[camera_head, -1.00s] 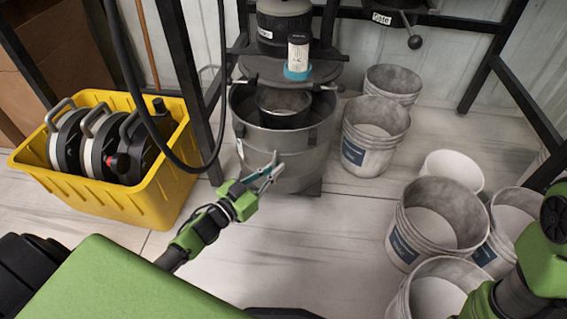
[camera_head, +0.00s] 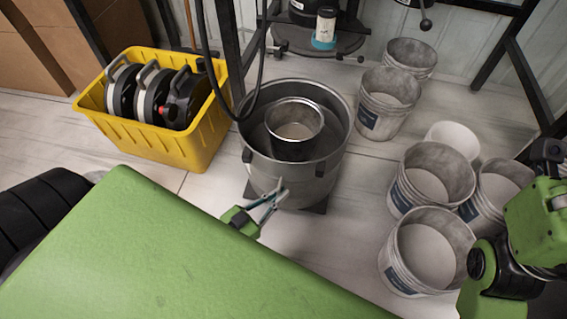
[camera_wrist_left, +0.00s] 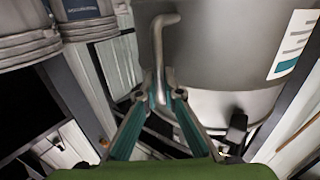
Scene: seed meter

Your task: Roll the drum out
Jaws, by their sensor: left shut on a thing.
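The drum (camera_head: 320,176) is a large grey metal tub standing upright on a dark low base (camera_head: 322,206). A smaller metal pot (camera_head: 294,142) sits inside it. The drum is in front of the black frame, clear of the round plate (camera_head: 318,42) behind it. My left gripper (camera_head: 278,194) is at the drum's near side. In the left wrist view its fingers (camera_wrist_left: 160,92) are shut on the drum's bent handle (camera_wrist_left: 158,45). My right arm shows at the right edge, but its gripper cannot be made out.
A yellow crate (camera_head: 190,152) with several reels stands left of the drum. Several buckets stand at the right, the nearest one (camera_head: 428,250) close to my right arm. A black hose (camera_head: 206,60) hangs beside the drum's rear left. Bare floor (camera_head: 350,222) lies between drum and buckets.

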